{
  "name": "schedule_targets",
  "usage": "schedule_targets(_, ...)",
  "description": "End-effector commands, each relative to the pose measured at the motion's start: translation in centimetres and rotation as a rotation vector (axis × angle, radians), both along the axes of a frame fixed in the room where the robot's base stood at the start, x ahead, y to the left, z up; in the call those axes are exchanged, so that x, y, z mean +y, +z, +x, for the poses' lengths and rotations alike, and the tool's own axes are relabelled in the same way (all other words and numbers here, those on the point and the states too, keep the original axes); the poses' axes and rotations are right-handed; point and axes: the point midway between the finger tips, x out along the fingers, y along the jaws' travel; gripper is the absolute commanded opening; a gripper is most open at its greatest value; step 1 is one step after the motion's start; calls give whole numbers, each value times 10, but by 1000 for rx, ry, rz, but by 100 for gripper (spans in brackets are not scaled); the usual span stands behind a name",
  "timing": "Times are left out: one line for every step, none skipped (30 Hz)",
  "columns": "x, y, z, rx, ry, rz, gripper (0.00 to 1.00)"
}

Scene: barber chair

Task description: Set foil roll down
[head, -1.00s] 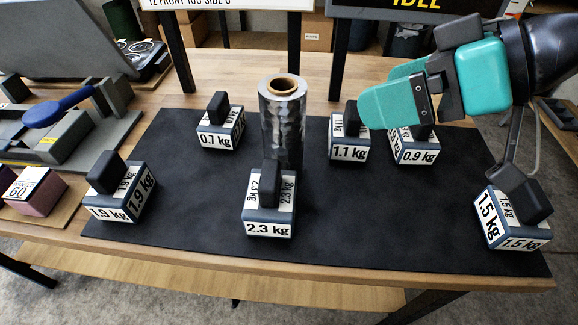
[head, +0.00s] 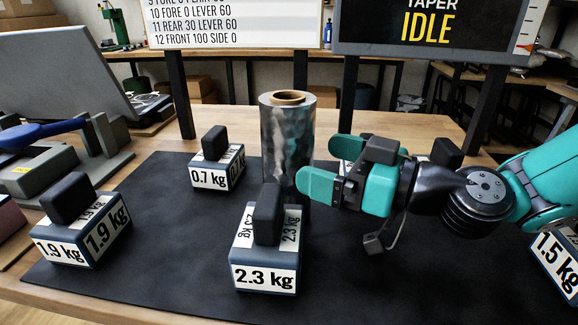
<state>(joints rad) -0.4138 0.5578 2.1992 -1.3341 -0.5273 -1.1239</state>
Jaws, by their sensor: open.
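The foil roll (head: 287,138) is a shiny silver cylinder with a brown cardboard core. It stands upright on the black mat (head: 160,240), behind the 2.3 kg block. My gripper (head: 325,165) is open, with teal fingers pointing left at the roll's right side. One fingertip overlaps the roll's lower right edge in the picture; I cannot tell whether it touches. The roll's base is partly hidden by the 2.3 kg block and the fingers.
Weight blocks stand around the roll: 2.3 kg (head: 265,268) in front, 0.7 kg (head: 209,179) at left, 1.9 kg (head: 75,245) farther left, 1.5 kg (head: 560,268) at right. My gripper hides others. A screen reading IDLE (head: 430,28) stands behind. The mat's front middle-right is clear.

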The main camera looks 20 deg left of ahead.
Motion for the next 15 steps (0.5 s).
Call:
schedule_targets(7,3,-1,0,5,-1,100)
schedule_targets(10,2,0,0,4,0,100)
schedule_targets(12,2,0,0,4,0,100)
schedule_targets(13,2,0,0,4,-1,100)
schedule_targets(15,2,1,1,4,-1,100)
schedule_targets(18,2,1,1,5,-2,100)
schedule_targets(21,2,1,1,5,-1,100)
schedule_targets(25,3,2,0,5,-1,100)
schedule_targets(31,3,3,1,6,-2,100)
schedule_targets(36,4,3,0,7,-1,100)
schedule_targets(41,4,4,0,7,0,100)
schedule_targets(47,4,5,0,6,-1,100)
schedule_targets(51,3,6,0,6,-1,100)
schedule_targets(55,3,6,0,6,-1,100)
schedule_targets(59,3,7,1,6,-1,100)
